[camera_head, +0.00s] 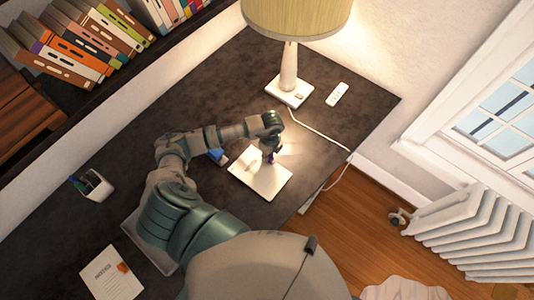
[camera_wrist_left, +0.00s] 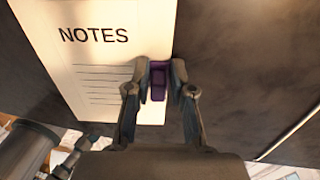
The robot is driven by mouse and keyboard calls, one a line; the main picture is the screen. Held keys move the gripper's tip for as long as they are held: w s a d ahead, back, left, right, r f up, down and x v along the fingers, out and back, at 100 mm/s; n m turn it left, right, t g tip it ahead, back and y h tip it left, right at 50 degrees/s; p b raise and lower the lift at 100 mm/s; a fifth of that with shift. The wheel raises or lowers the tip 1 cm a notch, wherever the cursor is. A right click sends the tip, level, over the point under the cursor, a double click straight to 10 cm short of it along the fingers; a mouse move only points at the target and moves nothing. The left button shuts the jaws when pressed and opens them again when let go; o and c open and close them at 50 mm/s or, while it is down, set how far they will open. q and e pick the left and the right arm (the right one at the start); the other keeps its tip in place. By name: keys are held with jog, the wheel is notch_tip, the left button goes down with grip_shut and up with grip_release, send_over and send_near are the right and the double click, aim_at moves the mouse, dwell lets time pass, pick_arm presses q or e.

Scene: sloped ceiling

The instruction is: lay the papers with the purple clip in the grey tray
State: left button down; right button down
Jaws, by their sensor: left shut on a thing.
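The papers (camera_head: 256,185) are a white sheet stack lying on the dark desk under the lamp. In the left wrist view the papers (camera_wrist_left: 105,60) read "NOTES" above printed lines. The purple clip (camera_wrist_left: 158,82) sits at their edge, between my left gripper's fingers (camera_wrist_left: 160,70). In the head view my left gripper (camera_head: 269,156) is over the papers, shut on the clip. The grey tray (camera_head: 148,252) is at the lower left of the desk, mostly hidden behind my left arm. My right gripper is not in view.
Other papers with an orange clip (camera_head: 112,275) lie left of the tray. A pen cup (camera_head: 92,184) stands at the left. A blue object (camera_head: 218,155) is beside my forearm. A lamp (camera_head: 290,85), its cable and a white remote (camera_head: 338,94) are at the back.

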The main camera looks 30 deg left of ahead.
pick_arm(q)
jog(key=shift+a, duration=0.1)
jog(key=c, duration=1.4)
grip_release()
jog(key=o, duration=0.5)
jog(key=shift+d+r, duration=0.15)
jog(key=shift+d, duration=0.15)
jog(key=r, duration=0.4)
jog(key=w+r, duration=0.1)
jog(key=r, duration=0.6)
jog(key=shift+w+r, duration=0.15)
jog(key=shift+r, duration=0.2)
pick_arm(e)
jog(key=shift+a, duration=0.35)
pick_arm(q)
jog(key=shift+d+f, duration=0.1)
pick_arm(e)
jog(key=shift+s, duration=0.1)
